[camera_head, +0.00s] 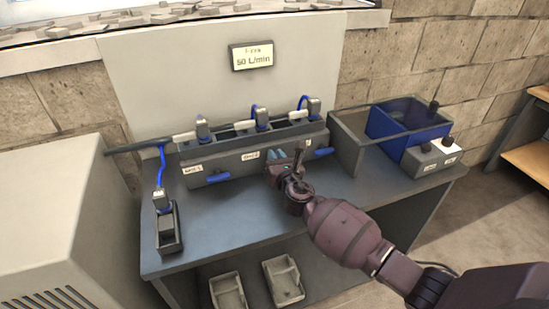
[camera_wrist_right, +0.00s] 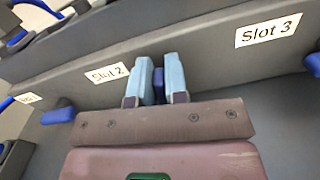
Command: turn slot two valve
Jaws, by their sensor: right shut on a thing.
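The slot two valve's dark blue handle (camera_wrist_right: 159,82) stands between the two light blue fingers of my right gripper (camera_wrist_right: 160,80) in the right wrist view, just right of the "Slot 2" label (camera_wrist_right: 107,73). The gripper is shut on it. In the head view my right gripper (camera_head: 284,160) is at the front face of the grey slotted rack (camera_head: 226,163) and hides this handle. The "Slot 2" label shows there (camera_head: 250,155). My left gripper is not in view.
Blue handles for slot one (camera_head: 218,178) and slot three (camera_head: 322,152) sit on either side. Several devices with blue cables stand in the rack. A divided bin (camera_head: 352,150) and a small grey box (camera_head: 430,160) are at right. A holder (camera_head: 169,235) stands at front left.

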